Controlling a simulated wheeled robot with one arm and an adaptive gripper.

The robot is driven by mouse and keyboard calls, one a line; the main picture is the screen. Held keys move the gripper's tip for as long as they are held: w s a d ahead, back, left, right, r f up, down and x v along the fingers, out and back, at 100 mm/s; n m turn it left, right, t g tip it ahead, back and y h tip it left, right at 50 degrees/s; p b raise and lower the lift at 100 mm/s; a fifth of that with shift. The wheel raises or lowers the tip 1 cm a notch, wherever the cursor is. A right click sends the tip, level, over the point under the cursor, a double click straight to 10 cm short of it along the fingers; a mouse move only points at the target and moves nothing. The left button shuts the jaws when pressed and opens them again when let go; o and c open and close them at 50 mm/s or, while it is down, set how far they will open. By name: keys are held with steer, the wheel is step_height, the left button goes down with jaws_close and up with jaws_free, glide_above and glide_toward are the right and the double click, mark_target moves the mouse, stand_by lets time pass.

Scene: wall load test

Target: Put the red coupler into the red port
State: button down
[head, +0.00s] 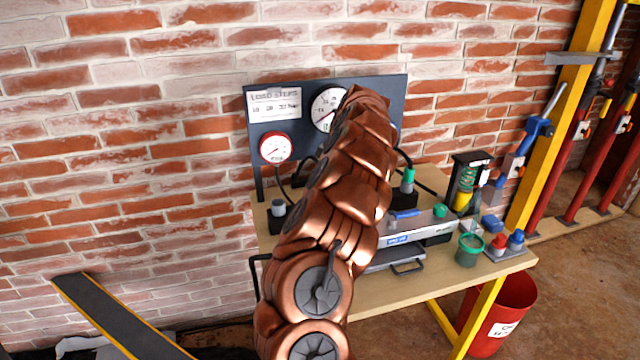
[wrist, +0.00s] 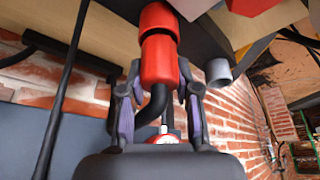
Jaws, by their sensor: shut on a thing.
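In the wrist view my gripper (wrist: 160,78) is shut on the red coupler (wrist: 160,60), a red cylinder with a dark hose (wrist: 154,104) running from it. In the head view my copper-coloured arm hides the gripper, the coupler and the red port.
A grey cylindrical fitting (wrist: 218,72) is close beside the coupler. In the head view, the workbench (head: 415,300) carries a dark gauge panel (head: 258,105), a grey-topped fitting (head: 278,208), a green-topped fitting (head: 408,178) and a green cup (head: 469,249). A red bucket (head: 505,310) stands at right.

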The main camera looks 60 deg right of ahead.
steer(key=shift+f, duration=0.2)
steer(key=c, duration=0.7)
jaws_free()
steer(key=shift+c, duration=0.2)
steer(key=o, duration=0.5)
steer(key=shift+r, duration=0.2)
steer(key=shift+r+p, duration=0.95)
steer(key=shift+r, duration=2.9)
